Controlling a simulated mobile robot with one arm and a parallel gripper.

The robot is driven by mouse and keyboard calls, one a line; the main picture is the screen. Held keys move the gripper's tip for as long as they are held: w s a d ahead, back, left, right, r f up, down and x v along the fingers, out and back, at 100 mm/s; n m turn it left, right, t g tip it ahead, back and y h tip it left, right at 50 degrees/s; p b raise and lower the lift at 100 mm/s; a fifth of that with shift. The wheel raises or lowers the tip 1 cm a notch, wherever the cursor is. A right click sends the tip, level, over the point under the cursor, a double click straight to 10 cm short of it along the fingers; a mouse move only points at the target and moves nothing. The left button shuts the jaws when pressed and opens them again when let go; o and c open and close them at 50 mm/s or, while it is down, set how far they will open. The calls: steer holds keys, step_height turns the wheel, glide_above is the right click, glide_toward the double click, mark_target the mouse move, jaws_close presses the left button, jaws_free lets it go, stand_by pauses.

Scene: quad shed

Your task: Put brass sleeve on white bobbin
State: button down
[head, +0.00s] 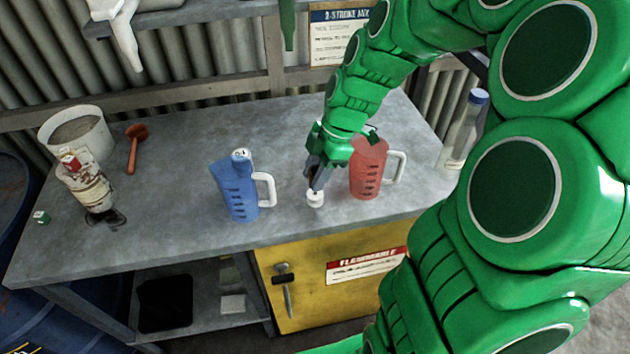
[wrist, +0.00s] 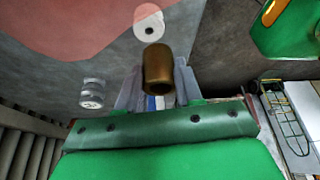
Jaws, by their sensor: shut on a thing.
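My gripper (head: 316,183) points down over the grey workbench, between the blue and red jugs. In the wrist view, the gripper (wrist: 158,85) is shut on the brass sleeve (wrist: 158,66), a short hollow cylinder with its dark open end showing. A white bobbin (head: 315,200) stands on the bench just below the fingertips in the head view. In the wrist view, a round white piece with a central hole, seemingly the bobbin (wrist: 148,24), lies just past the sleeve. The sleeve looks apart from it. The sleeve is mostly hidden by the fingers in the head view.
A red jug (head: 367,168) stands close right of my gripper, a blue jug (head: 238,190) to the left. A bucket (head: 95,135), tin (head: 88,190) and plunger (head: 135,148) are far left. A bottle (head: 462,128) stands right.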

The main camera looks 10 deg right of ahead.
steer(key=shift+w+f, duration=0.4)
steer(key=shift+f, duration=1.55)
steer(key=shift+f, duration=0.1)
steer(key=c, duration=0.7)
jaws_free()
steer(key=shift+c, duration=0.2)
